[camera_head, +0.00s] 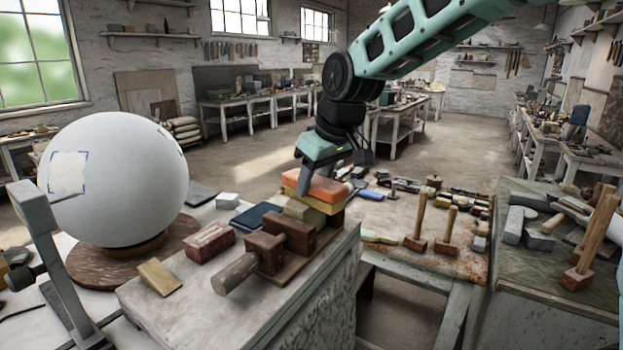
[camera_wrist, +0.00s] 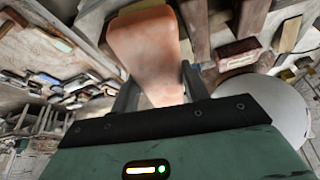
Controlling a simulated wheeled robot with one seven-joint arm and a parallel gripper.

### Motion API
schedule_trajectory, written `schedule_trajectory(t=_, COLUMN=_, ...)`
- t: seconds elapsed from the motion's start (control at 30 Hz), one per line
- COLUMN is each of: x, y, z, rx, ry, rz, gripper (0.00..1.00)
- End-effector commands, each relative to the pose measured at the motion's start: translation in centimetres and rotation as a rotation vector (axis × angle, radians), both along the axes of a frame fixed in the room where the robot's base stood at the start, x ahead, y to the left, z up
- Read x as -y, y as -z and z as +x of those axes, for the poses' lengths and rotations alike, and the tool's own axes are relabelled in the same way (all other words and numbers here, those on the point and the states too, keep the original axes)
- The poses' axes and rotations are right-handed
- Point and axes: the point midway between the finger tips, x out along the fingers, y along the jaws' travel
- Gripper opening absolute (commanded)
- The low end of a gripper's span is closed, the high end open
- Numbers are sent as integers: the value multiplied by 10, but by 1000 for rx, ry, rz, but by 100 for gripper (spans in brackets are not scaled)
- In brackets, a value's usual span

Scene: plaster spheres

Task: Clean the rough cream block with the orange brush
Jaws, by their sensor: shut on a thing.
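My gripper (camera_head: 312,178) is shut on the orange brush (camera_head: 322,188), which lies level over the wooden clamp on the near bench. In the wrist view the brush's orange body (camera_wrist: 148,48) sits between my two fingers (camera_wrist: 158,88). A yellowish layer shows under the orange body; I cannot tell whether it is bristles or a separate piece.
A large white sphere (camera_head: 115,180) stands on a round wooden base (camera_head: 88,268) at left. A red box (camera_head: 210,242), a wooden slat (camera_head: 160,277) and a dark blue pad (camera_head: 256,217) lie on the bench. Mallets (camera_head: 417,222) and other tools cover the table at right.

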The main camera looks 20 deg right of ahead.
Motion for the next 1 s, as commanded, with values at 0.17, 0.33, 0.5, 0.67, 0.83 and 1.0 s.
schedule_trajectory(t=0.17, x=3, y=1, z=-6, rx=1, ry=2, rz=1, gripper=27)
schedule_trajectory(t=0.33, x=5, y=1, z=-10, rx=1, ry=1, rz=1, gripper=27)
schedule_trajectory(t=0.5, x=5, y=1, z=-9, rx=1, ry=0, rz=0, gripper=27)
schedule_trajectory(t=0.67, x=1, y=1, z=-4, rx=0, ry=0, rz=2, gripper=27)
schedule_trajectory(t=0.83, x=-4, y=0, z=7, rx=-1, ry=-1, rz=2, gripper=27)
schedule_trajectory(t=1.0, x=-6, y=0, z=11, rx=0, ry=1, rz=2, gripper=27)
